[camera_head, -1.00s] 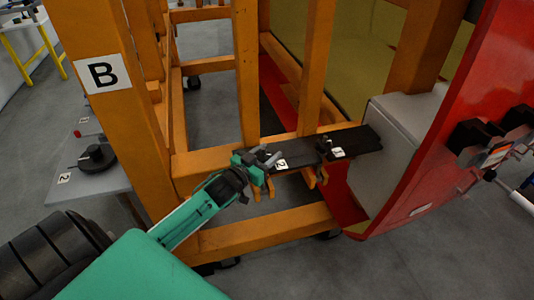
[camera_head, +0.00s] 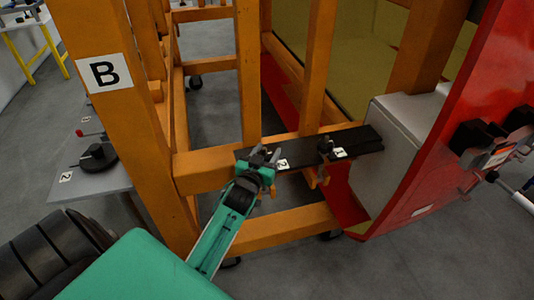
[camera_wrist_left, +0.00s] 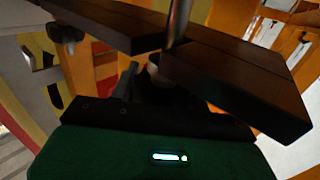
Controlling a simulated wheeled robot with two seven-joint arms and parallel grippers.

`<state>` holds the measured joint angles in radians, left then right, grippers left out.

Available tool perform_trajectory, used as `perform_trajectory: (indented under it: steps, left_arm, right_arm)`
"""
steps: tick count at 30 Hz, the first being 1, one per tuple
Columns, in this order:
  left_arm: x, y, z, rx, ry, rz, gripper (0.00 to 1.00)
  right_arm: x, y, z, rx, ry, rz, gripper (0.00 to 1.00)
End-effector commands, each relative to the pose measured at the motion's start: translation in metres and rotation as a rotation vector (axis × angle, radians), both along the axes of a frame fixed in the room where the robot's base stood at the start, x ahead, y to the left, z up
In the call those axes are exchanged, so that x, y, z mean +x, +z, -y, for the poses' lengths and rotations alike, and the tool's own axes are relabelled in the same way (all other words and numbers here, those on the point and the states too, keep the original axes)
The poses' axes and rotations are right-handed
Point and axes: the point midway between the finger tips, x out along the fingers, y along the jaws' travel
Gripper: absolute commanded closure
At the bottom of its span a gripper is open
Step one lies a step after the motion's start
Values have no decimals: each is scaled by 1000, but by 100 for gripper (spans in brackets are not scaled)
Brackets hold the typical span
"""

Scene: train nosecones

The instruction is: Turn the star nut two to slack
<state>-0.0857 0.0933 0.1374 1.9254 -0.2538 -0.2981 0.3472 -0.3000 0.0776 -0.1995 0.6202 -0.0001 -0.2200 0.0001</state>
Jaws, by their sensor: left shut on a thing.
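A black clamp bar (camera_head: 300,155) lies across the orange frame, with a label 2 (camera_head: 282,164) near its left end and a label 1 (camera_head: 340,153) to the right. My left gripper (camera_head: 261,160) is at the bar's left end, beside label 2, shut on the star nut two. The jaws mostly hide this nut in the head view. The left wrist view shows the dark bar (camera_wrist_left: 235,75) close up, with a metal rod (camera_wrist_left: 178,22) rising through it, and the gripper (camera_wrist_left: 150,88) against the rod's foot. My right gripper is not in view.
Another star nut (camera_wrist_left: 65,36) hangs under the bar; its bolt (camera_head: 325,146) shows beside label 1. The orange post with the B sign (camera_head: 104,74), the grey box (camera_head: 395,140) and the red nosecone (camera_head: 440,150) bound the space. A grey table (camera_head: 90,180) stands left.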

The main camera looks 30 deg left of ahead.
Motion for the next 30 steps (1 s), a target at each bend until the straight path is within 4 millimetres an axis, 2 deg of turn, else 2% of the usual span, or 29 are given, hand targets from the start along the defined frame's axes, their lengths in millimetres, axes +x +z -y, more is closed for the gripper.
perform_trajectory:
  steps: [9,10,13,23,26,30]
  left_arm:
    - [0,2,0,2,3,4,77]
    - [0,2,0,2,3,4,50]
    - [0,2,0,2,3,3,32]
    - [-2,0,0,0,2,0,32]
    - [-10,-2,2,0,2,-1,32]
    - [-32,-3,7,0,3,-1,32]
  right_arm:
    - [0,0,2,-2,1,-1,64]
    - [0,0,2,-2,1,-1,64]
    - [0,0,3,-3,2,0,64]
    - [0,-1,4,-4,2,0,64]
    - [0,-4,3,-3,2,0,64]
    - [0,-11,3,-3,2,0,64]
